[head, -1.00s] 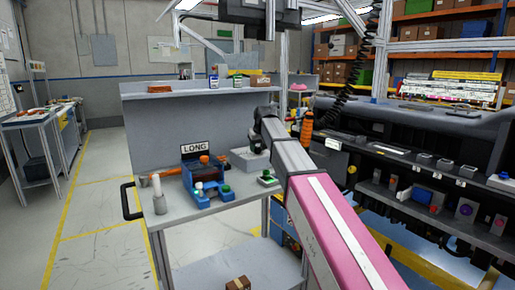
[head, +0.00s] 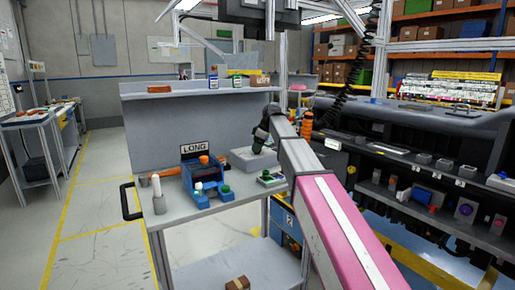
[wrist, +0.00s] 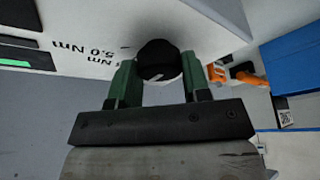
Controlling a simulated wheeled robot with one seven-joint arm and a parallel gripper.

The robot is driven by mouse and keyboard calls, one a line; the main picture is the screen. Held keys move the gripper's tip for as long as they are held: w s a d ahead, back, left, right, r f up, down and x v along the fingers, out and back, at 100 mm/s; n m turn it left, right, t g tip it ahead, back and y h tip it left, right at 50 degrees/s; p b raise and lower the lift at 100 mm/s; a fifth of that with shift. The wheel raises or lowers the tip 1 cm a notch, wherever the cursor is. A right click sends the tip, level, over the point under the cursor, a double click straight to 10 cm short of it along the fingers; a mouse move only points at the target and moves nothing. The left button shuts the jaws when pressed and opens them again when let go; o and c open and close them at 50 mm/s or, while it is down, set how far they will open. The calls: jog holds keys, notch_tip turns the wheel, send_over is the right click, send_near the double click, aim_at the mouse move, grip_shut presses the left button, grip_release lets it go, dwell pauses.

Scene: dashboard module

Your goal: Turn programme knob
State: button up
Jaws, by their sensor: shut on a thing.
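The programme knob (wrist: 158,58) is a round black knob with a white mark, on the face of a pale box (wrist: 110,18) in the wrist view. My gripper (wrist: 160,72) has its green fingers on either side of the knob and is shut on it. "5.0 Nm" is printed upside down beside the knob. In the head view the pale box (head: 242,163) stands on the cart top, with my gripper (head: 259,146) at it. The knob itself is hidden there.
A blue fixture (head: 210,190) with a "LONG" sign (head: 194,148) stands left of the box. A small device with a green button (head: 270,180) is to its right. A white cylinder (head: 157,185) stands near the cart handle (head: 126,201). A dark dashboard (head: 440,145) lies to the right.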

jog(key=shift+w+n+g, duration=0.1)
jog(key=shift+n+g, duration=0.7)
jog(key=shift+n, duration=1.4)
jog(key=o, duration=0.9)
jog(key=shift+r, duration=0.1)
jog(key=v, duration=1)
jog(key=shift+d+r, duration=0.25)
